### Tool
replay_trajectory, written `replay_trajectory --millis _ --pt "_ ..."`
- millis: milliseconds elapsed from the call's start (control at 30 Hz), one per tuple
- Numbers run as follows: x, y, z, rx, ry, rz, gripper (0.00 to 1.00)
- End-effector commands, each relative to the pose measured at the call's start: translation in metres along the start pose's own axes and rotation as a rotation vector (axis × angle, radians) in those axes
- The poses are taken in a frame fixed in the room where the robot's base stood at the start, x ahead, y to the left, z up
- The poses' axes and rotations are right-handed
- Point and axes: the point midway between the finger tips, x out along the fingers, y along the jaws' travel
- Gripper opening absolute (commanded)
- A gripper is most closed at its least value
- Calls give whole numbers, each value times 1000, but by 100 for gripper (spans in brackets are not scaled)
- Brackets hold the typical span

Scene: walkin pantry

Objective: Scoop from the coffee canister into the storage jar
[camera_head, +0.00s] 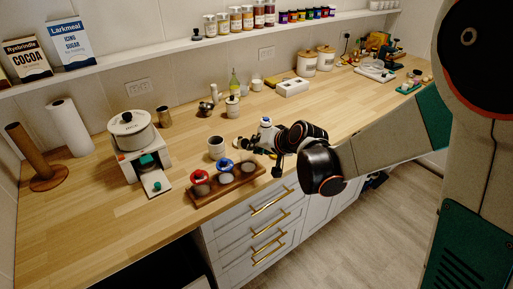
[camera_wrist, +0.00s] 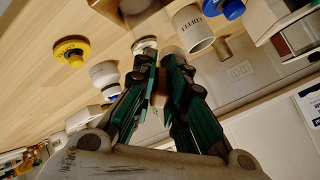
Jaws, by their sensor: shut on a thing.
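The white coffee canister (camera_wrist: 193,28), with dark lettering on its side, stands just beyond my fingertips in the wrist view. In the head view a white canister (camera_head: 217,147) with a dark open top stands behind the wooden rack. The rack (camera_head: 203,197) holds small jars, one under a red lid (camera_head: 199,176) and one under a blue lid (camera_head: 225,165). Which one is the storage jar I cannot tell. My gripper (camera_wrist: 160,75) is shut on a brownish handle (camera_wrist: 159,100), seemingly the scoop's. The scoop's bowl and contents are unclear. In the head view my gripper (camera_head: 252,145) is right of the canister.
A yellow lid (camera_wrist: 72,50) lies on the counter.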

Motion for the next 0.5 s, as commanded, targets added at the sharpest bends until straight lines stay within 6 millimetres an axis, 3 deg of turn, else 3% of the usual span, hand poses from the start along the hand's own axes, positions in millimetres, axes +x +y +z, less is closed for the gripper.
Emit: replay_trajectory --millis 500 --pt "3 10 9 2 103 -104 0"
